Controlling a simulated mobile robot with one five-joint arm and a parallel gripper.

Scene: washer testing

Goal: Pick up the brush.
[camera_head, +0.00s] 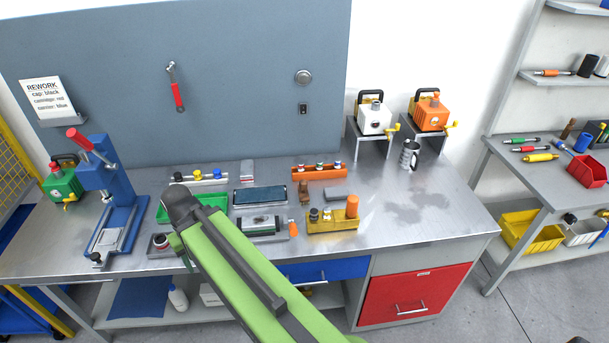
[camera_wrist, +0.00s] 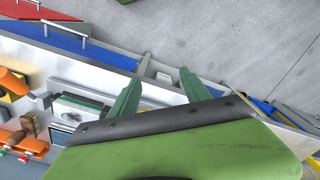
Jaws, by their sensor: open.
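The brush (camera_head: 304,188) is a small brown thing on the metal workbench, between an orange rack and a yellow block. In the wrist view the brush (camera_wrist: 27,127) shows at the left edge, with a wooden handle and pale bristles. My gripper (camera_wrist: 160,80) shows in the wrist view as two green fingers, spread apart with nothing between them. It is apart from the brush, over the front part of the bench. In the head view my green arm hides most of the gripper.
An orange rack (camera_head: 320,172), a yellow block (camera_head: 333,221) with an orange cylinder, a grey block (camera_head: 338,193) and a dark flat plate (camera_head: 260,196) surround the brush. A green tray (camera_head: 171,213) and blue press (camera_head: 125,214) stand left. The bench's right side is mostly clear.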

